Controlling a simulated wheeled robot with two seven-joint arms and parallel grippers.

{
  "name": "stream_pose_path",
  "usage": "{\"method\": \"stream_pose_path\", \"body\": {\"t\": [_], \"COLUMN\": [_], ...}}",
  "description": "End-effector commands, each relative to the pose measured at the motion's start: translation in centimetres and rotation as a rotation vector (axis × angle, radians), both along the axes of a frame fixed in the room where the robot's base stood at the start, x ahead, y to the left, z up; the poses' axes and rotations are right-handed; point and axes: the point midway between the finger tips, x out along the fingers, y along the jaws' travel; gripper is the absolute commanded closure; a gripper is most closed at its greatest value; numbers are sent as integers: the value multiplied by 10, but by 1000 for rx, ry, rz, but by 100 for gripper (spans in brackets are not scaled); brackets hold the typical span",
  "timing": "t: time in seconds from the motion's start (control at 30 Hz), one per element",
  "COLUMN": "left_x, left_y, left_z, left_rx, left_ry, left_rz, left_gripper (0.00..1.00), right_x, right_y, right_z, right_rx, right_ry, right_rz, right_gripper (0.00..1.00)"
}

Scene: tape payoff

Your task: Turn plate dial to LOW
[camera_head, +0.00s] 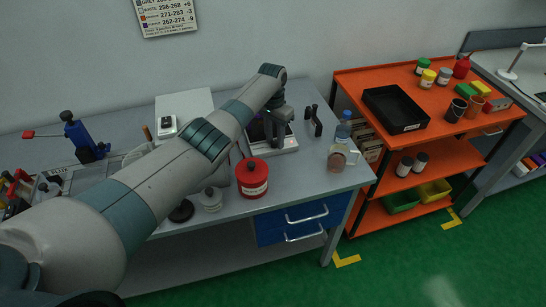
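A plate device (287,145) with a pale body and a dark top sits on the grey bench near the back wall. My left arm reaches across the bench from the left. My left gripper (279,132) points down over this device, close to its top. I cannot tell whether it touches the device, and its finger gap is too small and dark to read. I cannot make out the dial or its LOW mark; the gripper and arm cover part of the device. My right gripper is not in view.
A black stand (314,121), a bottle (343,130) and a brownish jar (337,158) are right of the device. An orange cart (440,130) with a black tray (395,108) stands at right.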

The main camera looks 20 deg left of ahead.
Motion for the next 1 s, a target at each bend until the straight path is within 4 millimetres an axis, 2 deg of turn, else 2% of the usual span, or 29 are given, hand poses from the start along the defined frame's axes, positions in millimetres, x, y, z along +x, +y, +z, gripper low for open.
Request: {"method": "stream_pose_path", "body": {"t": [0.03, 0.37, 1.0], "left_x": [3, 2, -1], "left_y": [6, 7, 3], "left_z": [3, 4, 1], "left_rx": [8, 10, 5], "left_ry": [-8, -8, -3], "left_rz": [9, 145, 695], "left_gripper": [62, 62, 62], "right_x": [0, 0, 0], "right_y": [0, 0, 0], "right_z": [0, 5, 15], "right_rx": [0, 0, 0], "right_ry": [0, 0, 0], "right_rz": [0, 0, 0], "right_gripper": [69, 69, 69]}}
